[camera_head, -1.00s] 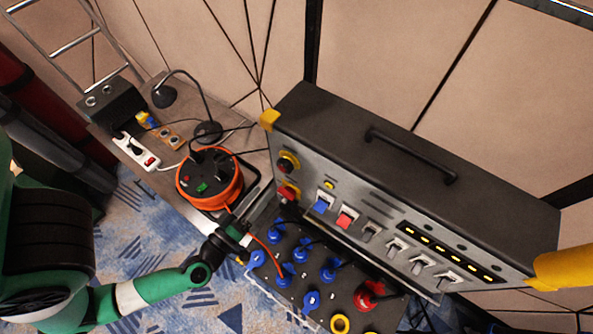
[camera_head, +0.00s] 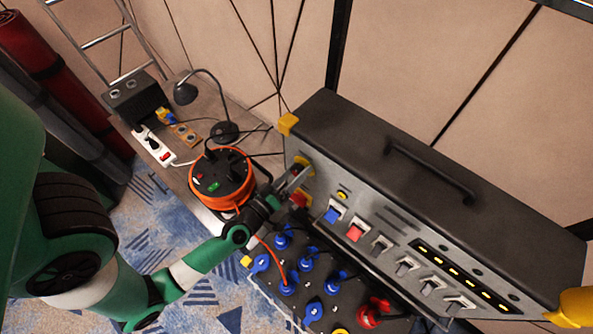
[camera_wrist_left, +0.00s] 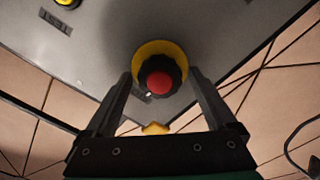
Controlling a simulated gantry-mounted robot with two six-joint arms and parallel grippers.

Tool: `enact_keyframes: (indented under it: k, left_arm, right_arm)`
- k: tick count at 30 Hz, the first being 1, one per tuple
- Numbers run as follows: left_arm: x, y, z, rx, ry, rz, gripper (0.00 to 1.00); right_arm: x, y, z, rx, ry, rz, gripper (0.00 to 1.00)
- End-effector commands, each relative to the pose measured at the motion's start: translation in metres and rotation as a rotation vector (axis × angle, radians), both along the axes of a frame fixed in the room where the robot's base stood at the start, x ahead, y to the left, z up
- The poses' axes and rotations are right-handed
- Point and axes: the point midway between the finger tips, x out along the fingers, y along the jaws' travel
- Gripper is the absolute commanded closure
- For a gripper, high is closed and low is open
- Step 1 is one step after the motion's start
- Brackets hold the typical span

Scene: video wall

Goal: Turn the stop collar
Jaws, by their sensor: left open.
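The stop has a red button (camera_wrist_left: 159,83) inside a dark round collar (camera_wrist_left: 173,68) on a yellow base (camera_wrist_left: 161,47), set in the grey panel. In the head view the stop (camera_head: 303,164) sits at the panel's upper left and my gripper partly hides it. My left gripper (camera_head: 293,179) is at the panel in front of it. In the left wrist view the open left gripper (camera_wrist_left: 158,82) has one finger on each side of the collar; I cannot tell whether they touch it. My right gripper is not in view.
An orange cable reel (camera_head: 221,178) stands left of my left gripper. Blue plugs (camera_head: 306,259) and a red plug (camera_head: 372,311) crowd the dark lower panel. Switches (camera_head: 380,244) line the upright panel. A desk lamp (camera_head: 204,80) stands behind the reel.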

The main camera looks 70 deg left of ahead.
Motion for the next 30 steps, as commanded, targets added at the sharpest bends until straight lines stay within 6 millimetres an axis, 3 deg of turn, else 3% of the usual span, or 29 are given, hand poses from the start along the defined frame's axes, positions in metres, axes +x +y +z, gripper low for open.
enact_keyframes:
  k: [9,23,30]
  left_arm:
    - [0.0031,0.0018,-0.0004,0.000,0.001,-0.001,0.12]
    - [0.0029,0.0016,-0.0003,0.000,0.000,0.000,0.94]
    - [0.0029,0.0015,0.0002,0.016,0.010,-0.001,0.96]
  right_arm:
    - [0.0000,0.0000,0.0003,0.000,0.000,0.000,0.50]
    - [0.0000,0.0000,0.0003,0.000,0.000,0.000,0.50]
    - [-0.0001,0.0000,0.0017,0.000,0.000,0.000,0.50]
